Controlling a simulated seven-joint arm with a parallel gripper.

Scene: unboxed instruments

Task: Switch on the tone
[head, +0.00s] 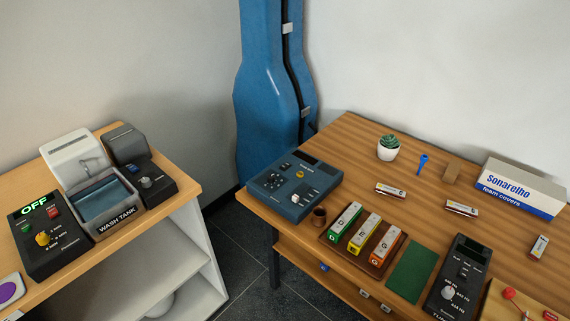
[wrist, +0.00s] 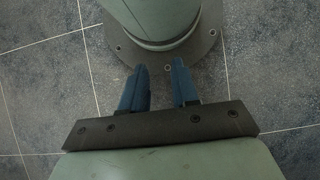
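A black tuner box (head: 460,278) stands at the right front of the right-hand table, with a dark display, small buttons and a pale round knob (head: 448,292). A blue control box (head: 292,184) stands at that table's left corner, with a dark display, several knobs and a pale switch or knob (head: 295,198). Both displays look dark. Which box makes the tone I cannot tell. My gripper (wrist: 160,66) shows only in the wrist view. Its two blue fingers are apart with nothing between them, above the tiled floor and far from both boxes.
Left bench (head: 188,184): control box reading OFF (head: 48,240), wash tank (head: 107,205). A blue instrument case (head: 265,100) stands behind.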

